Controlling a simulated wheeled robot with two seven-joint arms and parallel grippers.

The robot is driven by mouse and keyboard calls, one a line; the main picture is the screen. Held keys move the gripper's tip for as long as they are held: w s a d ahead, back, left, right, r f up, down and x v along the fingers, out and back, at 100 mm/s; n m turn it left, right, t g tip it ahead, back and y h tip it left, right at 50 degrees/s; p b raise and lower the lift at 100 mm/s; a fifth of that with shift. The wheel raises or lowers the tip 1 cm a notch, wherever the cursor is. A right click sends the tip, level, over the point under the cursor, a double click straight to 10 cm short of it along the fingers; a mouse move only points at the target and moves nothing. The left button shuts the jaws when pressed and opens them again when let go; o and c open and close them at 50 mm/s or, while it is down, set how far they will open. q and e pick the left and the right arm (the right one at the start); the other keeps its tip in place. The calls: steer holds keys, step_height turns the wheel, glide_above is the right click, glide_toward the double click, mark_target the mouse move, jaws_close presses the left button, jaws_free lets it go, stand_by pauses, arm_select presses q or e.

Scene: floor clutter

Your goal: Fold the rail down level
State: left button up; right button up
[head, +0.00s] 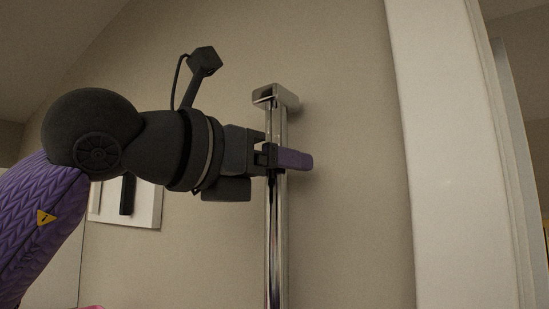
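The rail (275,240) is a shiny chrome bar standing upright against the beige wall, running down out of the bottom of the head view. A chrome bracket (275,95) is at its upper end. My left gripper (290,159) reaches in from the left at the upper part of the rail, below the bracket. Its near finger, dark with a purple tip, crosses in front of the rail and sticks out past its right side. The other finger is hidden, so I cannot tell whether the grip is closed on the rail. My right gripper is out of view.
A white door frame or wall edge (440,150) stands to the right of the rail. A white panel with a dark upright piece (127,195) is on the wall behind my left arm. The wall between rail and frame is bare.

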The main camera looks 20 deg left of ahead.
arm_select(q)
steer(key=shift+w, duration=0.1)
steer(key=c, duration=0.5)
steer(key=shift+d, duration=0.1)
jaws_close()
stand_by(0.6)
